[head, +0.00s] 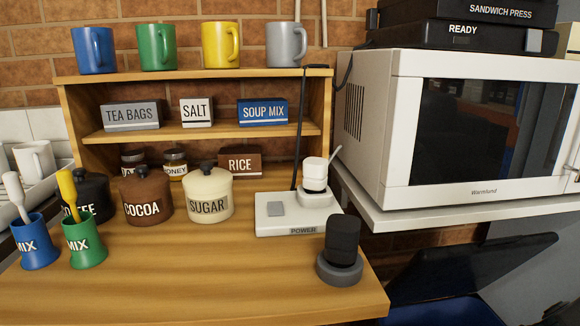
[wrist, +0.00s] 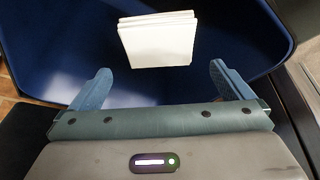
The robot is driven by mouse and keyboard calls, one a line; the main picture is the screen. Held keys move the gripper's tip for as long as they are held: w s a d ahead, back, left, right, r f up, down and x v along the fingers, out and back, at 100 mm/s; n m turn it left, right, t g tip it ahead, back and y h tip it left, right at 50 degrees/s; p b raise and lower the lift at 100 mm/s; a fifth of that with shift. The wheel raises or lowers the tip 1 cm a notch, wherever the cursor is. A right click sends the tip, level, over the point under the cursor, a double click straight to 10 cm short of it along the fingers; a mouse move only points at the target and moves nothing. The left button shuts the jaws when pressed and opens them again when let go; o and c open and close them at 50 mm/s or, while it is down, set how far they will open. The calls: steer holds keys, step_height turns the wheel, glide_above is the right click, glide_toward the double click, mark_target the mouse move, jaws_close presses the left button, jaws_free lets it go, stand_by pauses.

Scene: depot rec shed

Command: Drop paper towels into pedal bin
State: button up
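A white stack of paper towels (wrist: 158,42) shows in the wrist view, beyond the fingertips and against the dark blue inside of the pedal bin (wrist: 55,40). The stack is apart from both fingers; I cannot tell whether it rests on the bin's bottom. My gripper (wrist: 160,70) is open and empty, its two blue-grey fingers spread wide above the bin. In the head view the blue bin (head: 440,313) shows only partly at the lower right, with its black lid (head: 470,268) raised. My gripper and the towels are not in the head view.
A wooden counter (head: 200,290) holds canisters, two mix cups, a power strip (head: 275,220) and a black object on a grey base (head: 340,250). A shelf with mugs stands behind. A microwave (head: 460,130) sits on a white shelf above the bin.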

steer(key=p+v, duration=0.4)
steer(key=v, duration=1)
steer(key=shift+f, duration=0.15)
